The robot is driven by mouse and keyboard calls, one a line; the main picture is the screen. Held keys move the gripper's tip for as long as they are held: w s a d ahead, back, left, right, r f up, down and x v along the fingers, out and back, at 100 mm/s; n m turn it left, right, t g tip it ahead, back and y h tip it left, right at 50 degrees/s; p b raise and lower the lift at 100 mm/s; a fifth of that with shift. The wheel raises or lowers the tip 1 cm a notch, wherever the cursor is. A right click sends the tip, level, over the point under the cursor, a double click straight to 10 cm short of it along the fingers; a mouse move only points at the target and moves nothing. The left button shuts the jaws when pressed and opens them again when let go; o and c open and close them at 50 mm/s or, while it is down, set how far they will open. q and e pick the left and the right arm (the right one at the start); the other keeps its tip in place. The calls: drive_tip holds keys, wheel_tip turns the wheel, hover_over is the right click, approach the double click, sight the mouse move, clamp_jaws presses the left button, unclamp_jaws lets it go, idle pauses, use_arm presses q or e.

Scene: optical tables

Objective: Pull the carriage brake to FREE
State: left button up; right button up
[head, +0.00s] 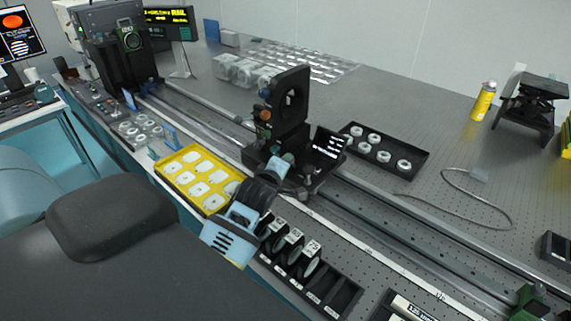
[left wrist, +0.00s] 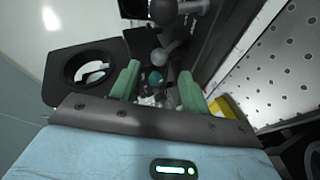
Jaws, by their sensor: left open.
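The carriage (head: 310,178) sits on the long rail and bears a black upright mount (head: 290,98) with a round opening. My left gripper (head: 279,168) reaches in from the lower left, close to the near side of the carriage. In the left wrist view its two green fingers (left wrist: 158,86) stand apart. A small teal knob (left wrist: 155,77) shows between or just beyond them; I cannot tell whether a finger touches it. The brake lever and its setting cannot be made out clearly. A small black panel (head: 329,145) with white text, too small to read, stands beside the mount. My right gripper is not in view.
A yellow tray (head: 164,176) of pale pieces lies left of the gripper. A black rack (head: 333,290) of lens holders stands in front. A black tray of rings (head: 421,168) is behind the rail. A loose cable (head: 484,205) lies on the open table at right.

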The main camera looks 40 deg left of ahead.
use_arm(q)
drive_tip(key=v, duration=0.3)
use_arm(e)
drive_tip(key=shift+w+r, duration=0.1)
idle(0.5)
